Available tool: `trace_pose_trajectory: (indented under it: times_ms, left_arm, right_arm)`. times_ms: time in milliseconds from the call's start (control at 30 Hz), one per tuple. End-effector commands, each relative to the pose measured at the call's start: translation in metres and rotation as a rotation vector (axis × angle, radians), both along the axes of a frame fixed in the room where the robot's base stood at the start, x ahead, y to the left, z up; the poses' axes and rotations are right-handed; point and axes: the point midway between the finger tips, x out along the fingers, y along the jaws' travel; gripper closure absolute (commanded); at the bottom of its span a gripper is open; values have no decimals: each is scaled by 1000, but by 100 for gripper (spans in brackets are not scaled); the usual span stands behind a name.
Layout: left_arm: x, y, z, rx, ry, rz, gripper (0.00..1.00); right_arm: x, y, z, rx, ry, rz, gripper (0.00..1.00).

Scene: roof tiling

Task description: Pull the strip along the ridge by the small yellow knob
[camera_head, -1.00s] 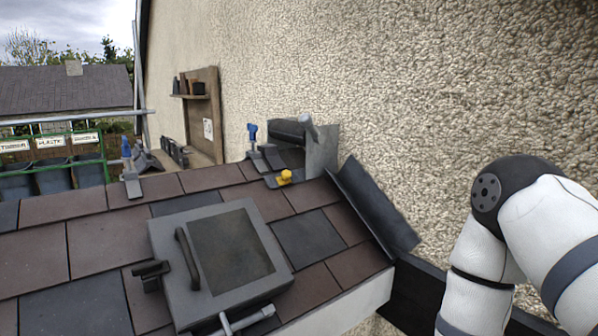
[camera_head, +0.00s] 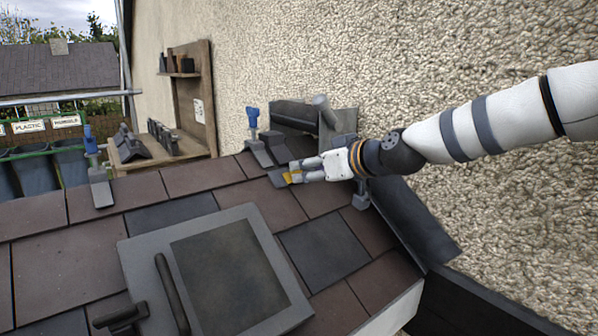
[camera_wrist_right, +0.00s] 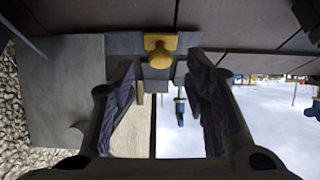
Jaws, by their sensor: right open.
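The small yellow knob (camera_head: 291,178) sits on the end of a dark grey strip (camera_head: 277,178) at the ridge, near the wall. In the head view the fingers of my right gripper (camera_head: 299,171) are at the knob and partly hide it. In the right wrist view the knob (camera_wrist_right: 160,52) shows whole, ahead of the gap between the two spread fingers (camera_wrist_right: 161,78). The right gripper is open, and nothing shows between its fingers. Whether a finger touches the knob I cannot tell. My left gripper is not in view.
Blue-handled clamps (camera_head: 252,118) (camera_head: 91,141) stand on the ridge. A grey framed hatch (camera_head: 230,268) with a handle lies on the brown and dark tiles. A dark flashing piece (camera_head: 412,222) slopes beside the rough wall (camera_head: 450,60). A wooden shelf board (camera_head: 195,95) stands behind.

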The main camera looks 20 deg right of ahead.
Motion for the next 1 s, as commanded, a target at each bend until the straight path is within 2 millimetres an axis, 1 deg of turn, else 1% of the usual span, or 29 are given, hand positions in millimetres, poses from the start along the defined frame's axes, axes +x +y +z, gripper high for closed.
trace_pose_trajectory:
  times_ms: [33,100,200,300,500,533,567,600,667,700,1000]
  left_arm:
    - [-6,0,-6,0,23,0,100]
    - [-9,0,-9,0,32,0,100]
    - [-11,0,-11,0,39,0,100]
    - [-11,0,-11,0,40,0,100]
    - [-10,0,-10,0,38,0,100]
    - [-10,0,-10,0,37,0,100]
    - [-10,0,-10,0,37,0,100]
    - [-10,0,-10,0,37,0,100]
    - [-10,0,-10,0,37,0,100]
    - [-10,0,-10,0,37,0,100]
    - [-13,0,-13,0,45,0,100]
  right_arm:
    - [11,4,-14,-1,10,0,58]
    - [21,7,-15,1,6,-1,58]
    - [30,11,-16,0,2,0,58]
    - [33,12,-14,2,-2,0,58]
    - [33,12,-12,1,-4,0,58]
    - [33,12,-12,1,-4,0,62]
    - [33,12,-12,1,-4,0,69]
    - [33,12,-12,1,-4,0,78]
    - [33,12,-12,1,-4,0,92]
    - [33,12,-12,1,-4,-1,100]
    - [36,13,-14,0,-2,-1,100]
